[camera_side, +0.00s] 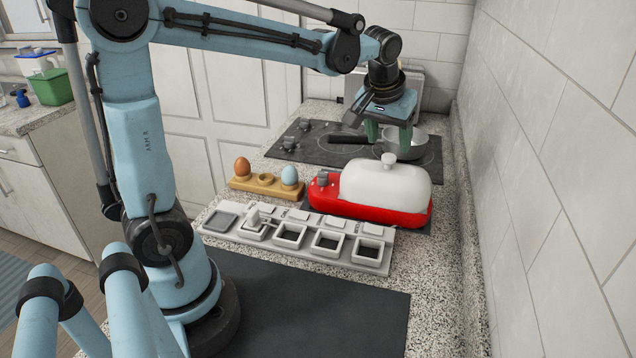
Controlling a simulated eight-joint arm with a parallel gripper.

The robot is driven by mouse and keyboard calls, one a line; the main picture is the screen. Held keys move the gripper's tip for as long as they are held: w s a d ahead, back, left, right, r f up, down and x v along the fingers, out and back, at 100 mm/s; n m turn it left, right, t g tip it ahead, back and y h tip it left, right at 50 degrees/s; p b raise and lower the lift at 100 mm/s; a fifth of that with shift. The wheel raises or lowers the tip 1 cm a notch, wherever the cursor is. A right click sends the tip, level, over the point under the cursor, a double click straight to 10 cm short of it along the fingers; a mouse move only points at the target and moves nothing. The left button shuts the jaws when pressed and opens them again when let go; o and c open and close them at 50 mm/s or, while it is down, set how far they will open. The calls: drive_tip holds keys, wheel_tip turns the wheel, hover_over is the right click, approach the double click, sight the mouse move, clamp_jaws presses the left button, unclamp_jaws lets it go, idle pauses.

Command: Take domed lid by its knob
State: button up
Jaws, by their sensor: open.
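The white domed lid (372,187) sits on a red base (350,209) on the counter, right of centre. Its small pale knob (389,159) stands up at the top of the dome. My gripper (388,138) is open and empty, pointing down, with its green fingers apart. In the picture its fingertips are just above the knob. From this one view I cannot tell whether the gripper is directly over the knob or behind it.
A dark cooktop (312,149) with a pan (404,143) lies behind the lid. A wooden holder (262,188) with a brown egg (242,166) and a blue egg (289,175) stands left. A tray of square compartments (302,247) lies in front. A tiled wall (560,180) bounds the right.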

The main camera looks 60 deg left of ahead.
sight(390, 155)
drive_tip(key=x, duration=0.5)
drive_tip(key=shift+a, duration=0.2)
clamp_jaws()
